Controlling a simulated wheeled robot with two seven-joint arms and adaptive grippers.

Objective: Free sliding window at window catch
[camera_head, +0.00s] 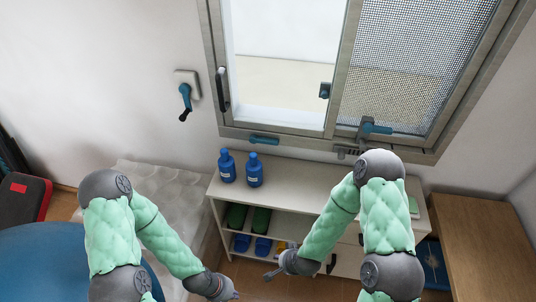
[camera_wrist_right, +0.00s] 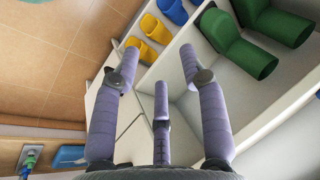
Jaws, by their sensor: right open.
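The sliding window (camera_head: 285,50) is in the upper part of the head view, with a clear pane at left and a mesh panel (camera_head: 415,65) at right. A blue-handled lever (camera_head: 375,127) is on the lower frame at right, and a blue handle (camera_head: 264,139) lies along the lower frame at left. My right gripper (camera_head: 270,268) is low in front of the shelf, well below the window; its fingers are spread and empty in the wrist view (camera_wrist_right: 160,65). My left gripper (camera_head: 234,295) is at the bottom edge, its fingers unclear.
A wooden cabinet (camera_head: 480,240) is at right. A blue crank (camera_head: 185,98) hangs on the wall left of the window.

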